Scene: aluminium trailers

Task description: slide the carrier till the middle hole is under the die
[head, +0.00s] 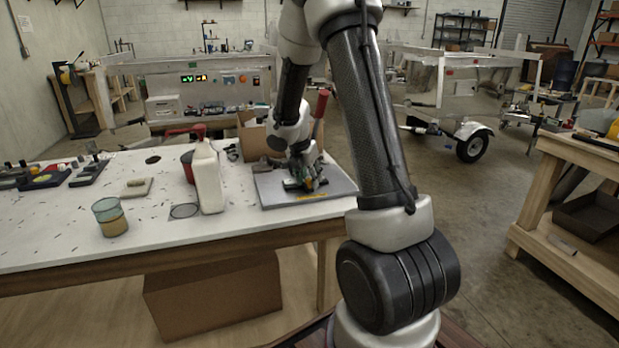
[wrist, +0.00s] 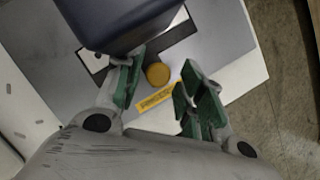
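A grey base plate (head: 335,185) lies on the white bench; it also shows in the wrist view (wrist: 222,40). On it stands a press with a red lever (head: 320,104), mostly behind my arm. In the wrist view a dark blue block (wrist: 120,20) of the press covers the top. A dark strip with pale edges, perhaps the carrier (wrist: 180,28), shows from under it. The holes and the die are not visible. A round yellow knob (wrist: 158,73) lies between the green-padded fingers of my gripper (wrist: 163,75). The fingers stand open, with a gap on each side of it.
A yellow label (wrist: 156,97) lies on the plate near the knob. Left of the plate stand a white bottle (head: 207,178), a red mug (head: 188,166) and a glass cup (head: 110,217). A cardboard box (head: 253,135) stands behind the plate.

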